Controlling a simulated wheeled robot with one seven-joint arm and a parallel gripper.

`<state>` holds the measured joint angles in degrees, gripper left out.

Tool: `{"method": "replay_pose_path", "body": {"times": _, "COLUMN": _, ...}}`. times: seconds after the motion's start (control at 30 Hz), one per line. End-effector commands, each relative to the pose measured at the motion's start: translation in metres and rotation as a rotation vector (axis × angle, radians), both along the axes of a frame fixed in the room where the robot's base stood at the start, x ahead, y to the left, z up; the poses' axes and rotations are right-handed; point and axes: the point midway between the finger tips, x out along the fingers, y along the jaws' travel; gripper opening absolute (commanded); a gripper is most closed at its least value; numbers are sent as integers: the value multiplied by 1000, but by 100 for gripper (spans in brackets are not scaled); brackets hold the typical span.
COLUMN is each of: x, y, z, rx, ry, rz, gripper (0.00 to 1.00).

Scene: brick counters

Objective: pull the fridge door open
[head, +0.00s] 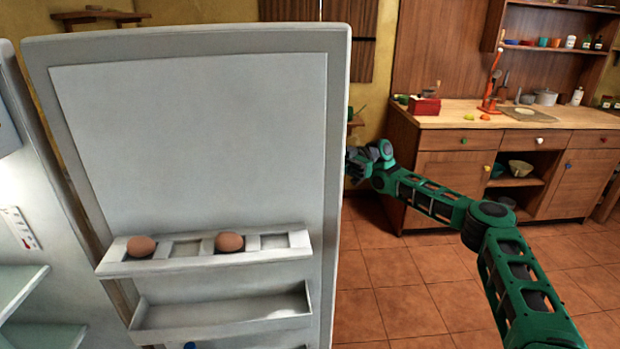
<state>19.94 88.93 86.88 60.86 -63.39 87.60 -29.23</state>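The fridge door (190,130) stands wide open in the head view, with its white inner side facing me. Its upper shelf (190,262) holds two brown eggs, and an empty-looking shelf (225,315) is below. The fridge interior (20,250) shows at the left edge. My green arm reaches in from the lower right. My gripper (356,165) is at the door's right edge, partly behind it. Its fingertips are hidden or too small to make out, so I cannot tell whether it grips or touches the door. The outer handle is hidden.
A wooden counter (500,122) with drawers stands at the back right, with a red box (424,106), pots and bottles on it. The tiled floor (400,300) between the door and the counter is clear apart from my arm above it.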

Motion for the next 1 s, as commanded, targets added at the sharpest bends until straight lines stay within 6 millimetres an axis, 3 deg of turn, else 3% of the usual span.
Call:
{"method": "replay_pose_path", "body": {"times": 0.47, "x": -1, "y": 1, "z": -2, "rx": -4, "ry": 2, "rz": 8, "gripper": 0}}
{"method": "replay_pose_path", "body": {"times": 0.5, "x": -2, "y": 1, "z": -2, "rx": -4, "ry": 2, "rz": 8, "gripper": 19}}
{"method": "replay_pose_path", "body": {"times": 0.57, "x": -1, "y": 0, "z": -2, "rx": -4, "ry": 2, "rz": 7, "gripper": 33}}
{"method": "replay_pose_path", "body": {"times": 1.0, "x": 7, "y": -11, "z": -1, "rx": 0, "ry": 0, "rz": -5, "gripper": 33}}
